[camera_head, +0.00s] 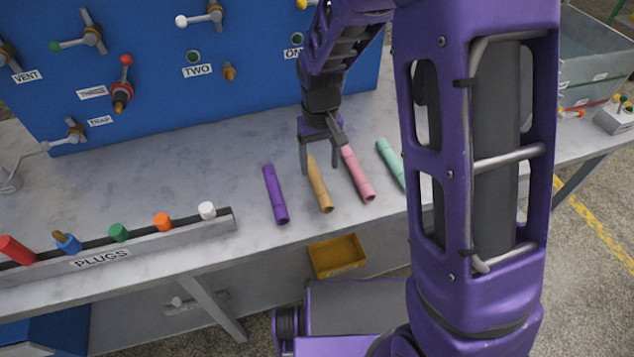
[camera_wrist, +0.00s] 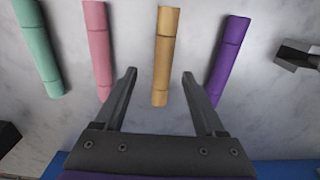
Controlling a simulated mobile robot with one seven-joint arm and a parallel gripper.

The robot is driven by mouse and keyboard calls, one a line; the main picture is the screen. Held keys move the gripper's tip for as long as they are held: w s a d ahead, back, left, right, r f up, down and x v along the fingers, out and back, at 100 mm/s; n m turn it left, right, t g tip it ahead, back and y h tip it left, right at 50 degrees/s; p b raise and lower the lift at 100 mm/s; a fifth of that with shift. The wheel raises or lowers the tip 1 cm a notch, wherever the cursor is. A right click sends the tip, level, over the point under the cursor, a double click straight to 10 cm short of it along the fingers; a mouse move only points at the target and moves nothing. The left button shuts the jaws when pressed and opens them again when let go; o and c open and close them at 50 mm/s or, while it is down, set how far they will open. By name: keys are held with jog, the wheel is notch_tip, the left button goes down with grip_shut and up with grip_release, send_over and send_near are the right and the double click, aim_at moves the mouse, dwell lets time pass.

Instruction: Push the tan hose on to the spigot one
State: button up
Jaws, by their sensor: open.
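The tan hose (camera_head: 322,193) lies loose on the grey bench between the purple and pink hoses. My gripper (camera_head: 320,172) is open and above the tan hose's far end. In the wrist view, the near end of the tan hose (camera_wrist: 162,75) lies between the two open fingers (camera_wrist: 160,75), with a gap on each side. Nothing is held. The ONE label (camera_head: 293,53) is on the blue panel behind my arm. A small round green-centred fitting (camera_head: 296,38) shows just above it. My arm covers the panel to the right of that label, so the spigot there cannot be made out.
A purple hose (camera_head: 275,194) lies left of the tan hose; a pink hose (camera_head: 358,175) and a green hose (camera_head: 391,163) lie right. The PLUGS rack (camera_head: 225,222) stands at the front left. Brass spigot (camera_head: 228,72) projects beside the TWO label (camera_head: 197,70).

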aim_at(317, 178)
jog(key=f, duration=0.5)
jog(key=shift+a+f, duration=0.3)
jog(key=shift+c, duration=0.2)
grip_shut()
